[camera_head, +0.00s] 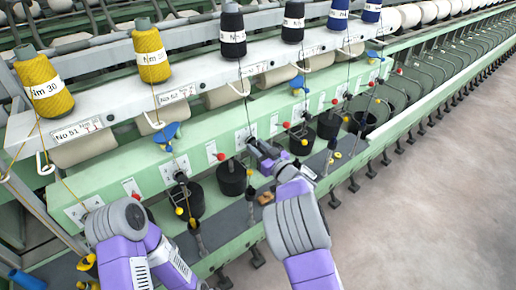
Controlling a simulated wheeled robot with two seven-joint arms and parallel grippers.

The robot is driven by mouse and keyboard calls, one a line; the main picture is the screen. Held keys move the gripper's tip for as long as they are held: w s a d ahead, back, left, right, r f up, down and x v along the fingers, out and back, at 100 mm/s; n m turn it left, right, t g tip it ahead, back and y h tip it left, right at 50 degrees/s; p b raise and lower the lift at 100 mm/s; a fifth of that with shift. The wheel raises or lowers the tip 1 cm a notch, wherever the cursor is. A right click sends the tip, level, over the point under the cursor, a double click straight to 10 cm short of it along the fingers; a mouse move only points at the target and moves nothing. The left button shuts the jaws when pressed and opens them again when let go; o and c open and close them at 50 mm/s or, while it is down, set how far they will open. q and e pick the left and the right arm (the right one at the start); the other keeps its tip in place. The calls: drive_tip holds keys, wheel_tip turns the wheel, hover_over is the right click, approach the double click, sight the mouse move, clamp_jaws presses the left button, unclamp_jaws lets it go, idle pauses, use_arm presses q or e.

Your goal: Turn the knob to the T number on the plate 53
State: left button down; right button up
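Plate 53 (253,70) is a small white label on the pale rail, below a black bobbin (232,42); its number is hard to read at this size. Below it, on the green front panel, is a white dial plate (241,137). My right gripper (254,147) is at this dial plate, its dark fingers at the panel. The knob is hidden or too small to make out, so I cannot tell whether the fingers touch it or are open or shut. My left arm is folded at the lower left; its gripper does not show.
Plates 51 (82,130) and 52 (177,95) are to the left, below yellow bobbins (44,90). Red-tipped levers, blue guides and black cans (231,179) line the machine front, close to my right arm. Open floor (430,200) lies to the right.

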drive_tip(key=c, duration=0.5)
